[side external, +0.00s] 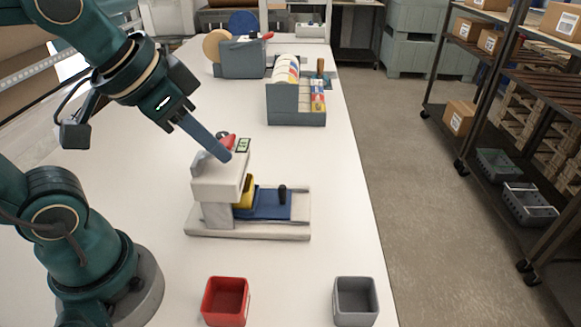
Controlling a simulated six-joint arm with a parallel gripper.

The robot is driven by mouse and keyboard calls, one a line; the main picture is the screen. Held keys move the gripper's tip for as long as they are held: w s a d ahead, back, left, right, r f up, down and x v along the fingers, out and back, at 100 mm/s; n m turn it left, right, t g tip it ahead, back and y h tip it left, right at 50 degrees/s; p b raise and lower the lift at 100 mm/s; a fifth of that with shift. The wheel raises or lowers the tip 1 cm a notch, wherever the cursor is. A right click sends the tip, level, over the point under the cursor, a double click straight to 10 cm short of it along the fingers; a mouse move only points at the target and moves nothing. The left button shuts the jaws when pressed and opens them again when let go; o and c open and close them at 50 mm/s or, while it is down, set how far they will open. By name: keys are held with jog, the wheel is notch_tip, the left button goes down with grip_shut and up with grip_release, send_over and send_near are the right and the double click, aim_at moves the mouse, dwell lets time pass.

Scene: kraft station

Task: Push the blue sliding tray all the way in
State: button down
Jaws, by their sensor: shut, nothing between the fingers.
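The blue sliding tray (263,205) lies on the light grey base of a press-like machine (218,182). A black knob (283,194) stands upright near the tray's right end. A yellow part (246,192) sits at the tray's left end, partly hidden by the machine's head. The tray extends to the right of the head, and its left end is hidden. My gripper (226,156) is shut and empty. It points down and right at the top of the machine's head, beside a red part (229,141). I cannot tell whether it touches the head. It is apart from the tray and knob.
A red bin (226,322) and a grey bin (355,322) stand at the table's front. A grey rack (297,116) with rolls and a grey dispenser (243,66) stand farther back. The white table (340,210) is clear right of the machine.

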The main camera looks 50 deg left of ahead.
jog(key=s+f, duration=0.2)
jog(key=shift+s+a+n, duration=0.15)
jog(key=shift+s+n, duration=0.15)
jog(key=shift+s, duration=0.05)
jog(key=c, duration=1.1)
grip_release()
jog(key=shift+s+f+g, duration=0.3)
jog(key=shift+s+f, duration=0.05)
jog(key=shift+f, duration=0.15)
jog(key=shift+o, duration=1.4)
jog(key=shift+r, duration=0.15)
jog(key=w+r+n+g, duration=0.3)
jog(key=w+r, duration=0.5)
jog(key=n+g, duration=0.3)
send_over(282, 186)
jog(key=shift+f, duration=1.85)
notch_tip(282, 186, down, 16)
jog(key=shift+f, duration=0.15)
